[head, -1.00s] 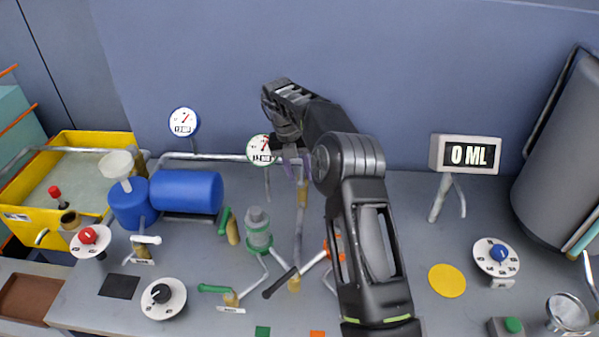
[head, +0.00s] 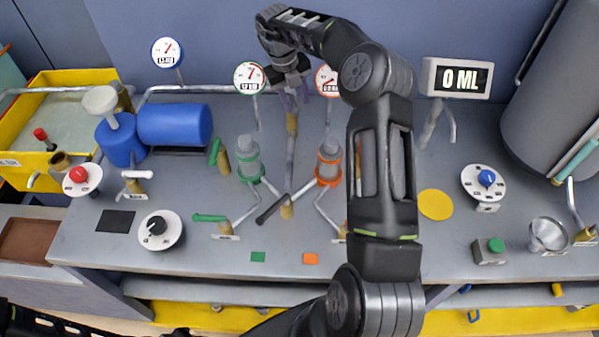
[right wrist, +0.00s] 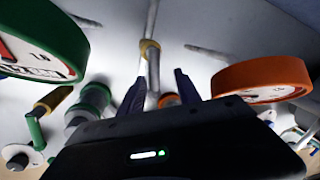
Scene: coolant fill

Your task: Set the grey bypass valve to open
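A valve with a dark grey lever (head: 271,208) sits on a brass body (head: 287,207) at the front middle of the bench, between the green and orange pipe branches. Its lever points down and left, at an angle to the pipe. I take it to be the grey bypass valve. My right gripper (head: 293,102) is well behind it, high near the back wall, over a vertical pipe with a brass fitting (head: 292,124). The right wrist view shows the fingers (right wrist: 160,90) open and apart, with nothing held; the brass fitting (right wrist: 150,50) shows beyond them. My left gripper is not in view.
Green-rimmed (head: 250,77) and orange-rimmed (head: 327,80) gauges flank my right gripper closely. A green-banded unit (head: 248,158) and an orange-banded unit (head: 329,160) stand on either side of the pipe. A green lever (head: 210,217) lies left. My right arm hides part of the bench.

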